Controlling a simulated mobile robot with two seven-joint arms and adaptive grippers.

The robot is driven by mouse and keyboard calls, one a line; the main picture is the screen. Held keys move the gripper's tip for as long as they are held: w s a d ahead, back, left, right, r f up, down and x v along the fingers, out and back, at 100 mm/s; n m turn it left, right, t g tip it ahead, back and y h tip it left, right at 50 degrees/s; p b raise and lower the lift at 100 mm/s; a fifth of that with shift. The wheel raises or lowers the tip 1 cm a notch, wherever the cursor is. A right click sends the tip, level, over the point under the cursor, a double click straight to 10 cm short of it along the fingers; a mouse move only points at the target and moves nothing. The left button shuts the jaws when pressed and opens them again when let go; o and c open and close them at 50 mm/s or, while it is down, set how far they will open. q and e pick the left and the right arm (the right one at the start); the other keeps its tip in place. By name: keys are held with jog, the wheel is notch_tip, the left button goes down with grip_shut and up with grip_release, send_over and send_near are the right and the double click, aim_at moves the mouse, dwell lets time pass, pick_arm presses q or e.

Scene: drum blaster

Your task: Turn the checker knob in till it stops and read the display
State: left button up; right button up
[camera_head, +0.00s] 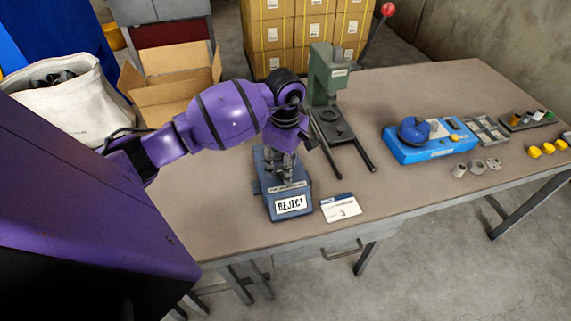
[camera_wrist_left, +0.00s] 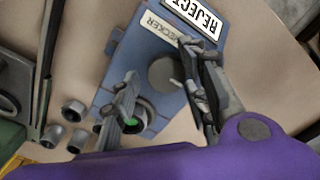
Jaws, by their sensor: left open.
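The checker (camera_head: 300,200) is a blue-grey box near the table's front edge; it also shows in the left wrist view (camera_wrist_left: 112,75). Its white display (camera_head: 291,204) reads REJECT, upside down in the wrist view (camera_wrist_left: 192,14). My left gripper (camera_head: 281,170) reaches down over the checker. In the wrist view its fingers (camera_wrist_left: 158,62) are open, one on each side of a grey round face (camera_wrist_left: 163,73), which looks like the knob. I cannot tell whether they touch it. A round part with a green spot (camera_wrist_left: 134,121) is partly hidden by one finger. My right gripper is not in view.
A card marked 3 (camera_head: 341,208) lies right of the checker. A green press (camera_head: 325,80) with a red-balled lever stands behind. Several small grey cylinders (camera_wrist_left: 73,110) lie beside the checker.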

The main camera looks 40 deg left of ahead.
pick_arm(q)
jog(key=shift+r, duration=0.1)
jog(key=c, duration=1)
jog(key=shift+o, duration=0.2)
jog(key=shift+w+a+r+n, duration=0.1)
jog(key=shift+n, duration=1)
jog(key=shift+a+r+n, duration=0.1)
jog(key=shift+n, duration=1)
jog(key=o, duration=1)
jog(key=shift+c, duration=0.2)
jog(key=shift+f, duration=0.2)
jog(key=shift+d, duration=0.1)
notch_tip(320, 180, up, 12)
